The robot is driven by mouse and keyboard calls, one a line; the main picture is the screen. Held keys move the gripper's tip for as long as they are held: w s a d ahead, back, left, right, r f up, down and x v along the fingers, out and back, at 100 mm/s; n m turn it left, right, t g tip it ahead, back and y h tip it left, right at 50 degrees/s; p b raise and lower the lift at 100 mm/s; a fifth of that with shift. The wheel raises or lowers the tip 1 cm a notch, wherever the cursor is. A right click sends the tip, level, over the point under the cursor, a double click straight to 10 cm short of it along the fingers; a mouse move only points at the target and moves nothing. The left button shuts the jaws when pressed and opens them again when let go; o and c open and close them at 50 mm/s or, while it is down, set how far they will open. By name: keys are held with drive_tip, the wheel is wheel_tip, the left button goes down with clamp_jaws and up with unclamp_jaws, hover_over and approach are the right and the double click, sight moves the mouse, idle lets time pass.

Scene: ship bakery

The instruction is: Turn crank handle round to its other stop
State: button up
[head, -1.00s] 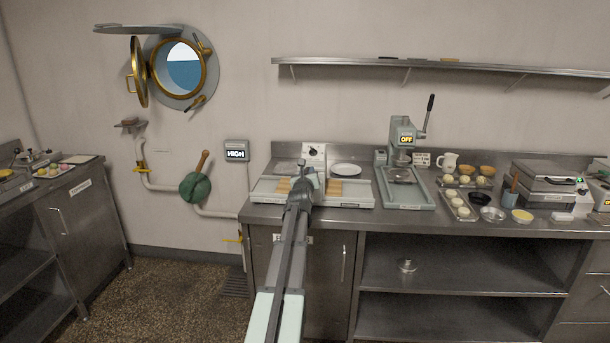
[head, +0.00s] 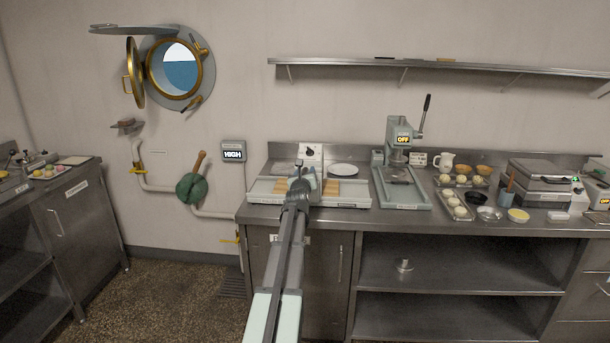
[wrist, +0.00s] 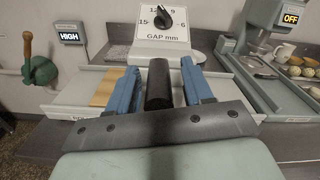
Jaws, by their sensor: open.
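The pale dough sheeter (head: 311,152) stands on the steel counter, with a dial marked "GAP mm" (wrist: 163,18). A black cylindrical grip, apparently the crank handle (wrist: 158,86), stands upright in front of the sheeter. My gripper (wrist: 160,84) is open, with one blue finger on each side of this grip. A narrow gap shows beside it; I cannot tell whether either finger touches it. In the head view my gripper (head: 299,178) reaches over the sheeter and my arm hides the crank's arm and pivot.
Dough pieces (head: 331,187) lie on the sheeter's bed. A plate (head: 343,170) stands behind it. A press (head: 402,140) reading "OFF" stands right. On the wall at left are a green housing (head: 190,188) with a wooden handle and a "HIGH" display (head: 233,154).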

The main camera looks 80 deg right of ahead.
drive_tip(key=shift+a, duration=0.1)
drive_tip(key=a, duration=1.3)
drive_tip(key=shift+a, duration=0.3)
